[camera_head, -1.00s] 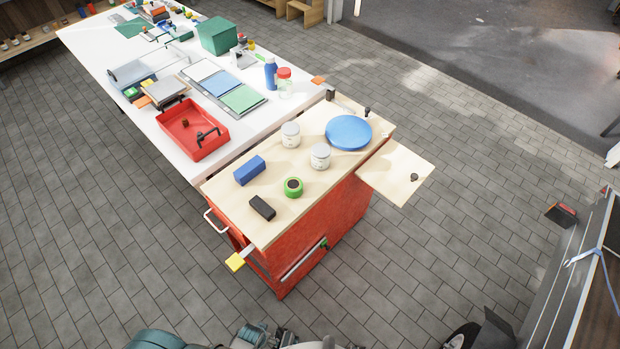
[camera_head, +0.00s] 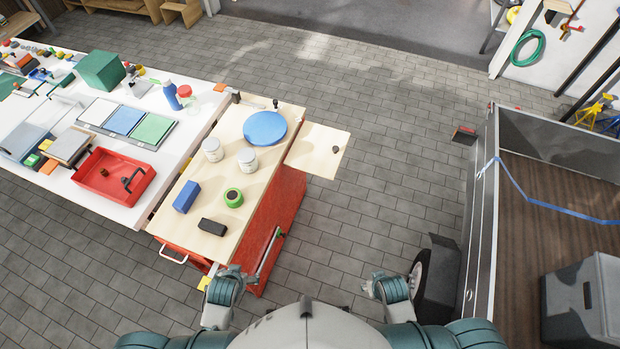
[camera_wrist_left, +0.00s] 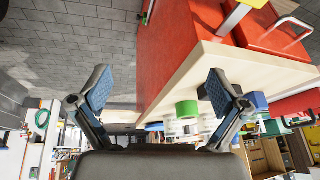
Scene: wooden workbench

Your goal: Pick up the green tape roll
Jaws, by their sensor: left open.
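The green tape roll (camera_head: 233,197) lies flat on the wooden top of the red cart (camera_head: 225,225), between the black block (camera_head: 212,227) and a white can. Its dark centre faces up. My left gripper (camera_head: 236,273) is beside the cart's near end, apart from the roll. In the left wrist view my left gripper (camera_wrist_left: 158,92) is open with nothing between its fingers. There the roll (camera_wrist_left: 187,109) shows near the right finger, farther back over the tabletop edge. My right gripper (camera_head: 370,288) is low at the right of the cart, small and unclear.
A blue block (camera_head: 186,196), two white cans (camera_head: 212,149) (camera_head: 247,160) and a blue disc (camera_head: 265,129) share the cart top. A side leaf (camera_head: 318,150) sticks out right. A white table (camera_head: 105,215) with a red tray (camera_head: 113,177) adjoins left. A trailer (camera_head: 480,215) stands right; floor between is clear.

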